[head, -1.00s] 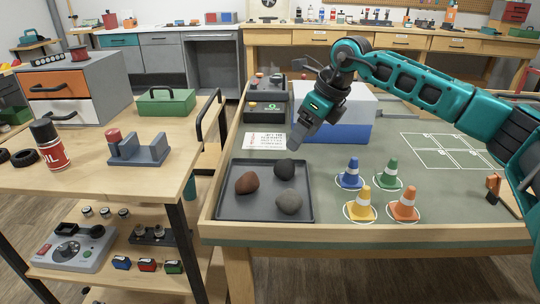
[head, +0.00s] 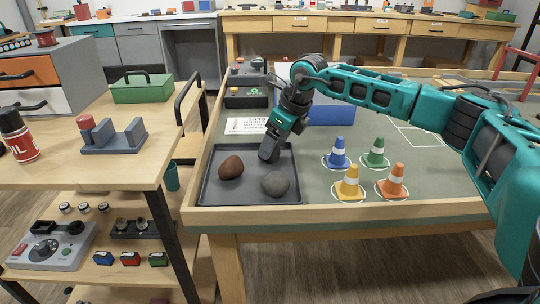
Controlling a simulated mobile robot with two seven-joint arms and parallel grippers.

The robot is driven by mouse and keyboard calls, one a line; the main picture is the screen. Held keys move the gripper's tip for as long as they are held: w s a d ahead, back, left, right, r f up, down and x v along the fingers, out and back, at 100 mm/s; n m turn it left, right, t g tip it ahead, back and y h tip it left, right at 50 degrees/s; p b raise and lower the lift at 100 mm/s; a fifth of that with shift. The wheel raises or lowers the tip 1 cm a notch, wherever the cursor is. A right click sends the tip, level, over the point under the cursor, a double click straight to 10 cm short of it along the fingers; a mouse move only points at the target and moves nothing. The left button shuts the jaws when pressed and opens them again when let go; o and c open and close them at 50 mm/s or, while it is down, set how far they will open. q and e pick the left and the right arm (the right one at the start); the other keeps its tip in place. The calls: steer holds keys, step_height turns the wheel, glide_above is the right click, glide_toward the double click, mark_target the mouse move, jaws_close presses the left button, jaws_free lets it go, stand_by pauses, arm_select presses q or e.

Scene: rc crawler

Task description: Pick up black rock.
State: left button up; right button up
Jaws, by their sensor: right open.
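A dark tray (head: 212,191) lies at the front left corner of the green-topped table and holds the rocks. A reddish-brown rock (head: 231,167) and a grey rock (head: 275,184) show clearly in it. My right gripper (head: 268,155) is open and points down over the back right part of the tray. The black rock cannot be made out apart from the dark fingers, which cover its place. Whether the fingers touch it cannot be told. My left gripper is out of view.
Blue (head: 338,153), green (head: 376,153), yellow (head: 350,183) and orange (head: 394,181) cones stand right of the tray. A white paper (head: 245,125) lies behind it. A wooden rim (head: 330,214) edges the table.

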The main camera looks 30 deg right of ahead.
steer(key=shift+x, duration=1.2)
steer(key=c, duration=0.9)
